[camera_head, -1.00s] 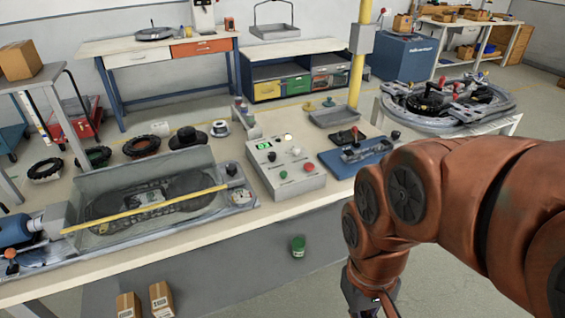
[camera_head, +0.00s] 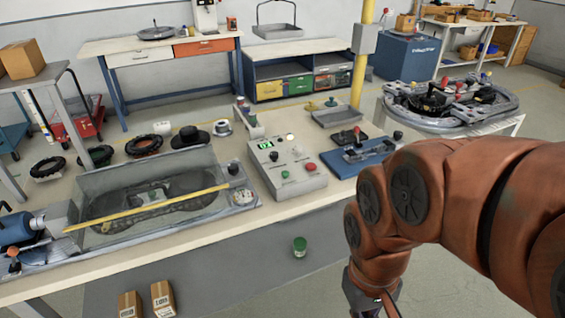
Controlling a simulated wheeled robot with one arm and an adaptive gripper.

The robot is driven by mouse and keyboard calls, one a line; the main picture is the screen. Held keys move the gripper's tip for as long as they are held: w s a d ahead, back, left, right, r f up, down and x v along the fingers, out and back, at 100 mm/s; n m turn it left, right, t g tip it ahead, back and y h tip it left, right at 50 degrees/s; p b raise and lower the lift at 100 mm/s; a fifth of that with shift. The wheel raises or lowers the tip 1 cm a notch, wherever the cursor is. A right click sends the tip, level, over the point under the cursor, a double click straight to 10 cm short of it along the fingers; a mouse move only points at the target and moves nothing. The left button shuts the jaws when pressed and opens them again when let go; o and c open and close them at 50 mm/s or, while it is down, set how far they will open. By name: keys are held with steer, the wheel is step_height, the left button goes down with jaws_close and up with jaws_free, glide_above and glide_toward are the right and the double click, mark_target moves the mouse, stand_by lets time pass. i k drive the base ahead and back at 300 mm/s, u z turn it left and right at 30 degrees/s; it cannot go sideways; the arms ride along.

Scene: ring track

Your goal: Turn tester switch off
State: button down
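The tester (camera_head: 287,182) is a grey box with a sloped panel on the workbench, in the middle of the head view.
A tray with a dark track and yellow bar (camera_head: 150,208) fills the bench's left. A blue fixture (camera_head: 360,156) stands right of the tester. Two cardboard boxes (camera_head: 163,299) are below. My arm covers the right side.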

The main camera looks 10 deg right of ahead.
mark_target(274, 155)
steer(key=k, duration=0.6)
steer(key=u, duration=0.85)
steer(key=i, duration=1.8)
steer(key=z, duration=0.7)
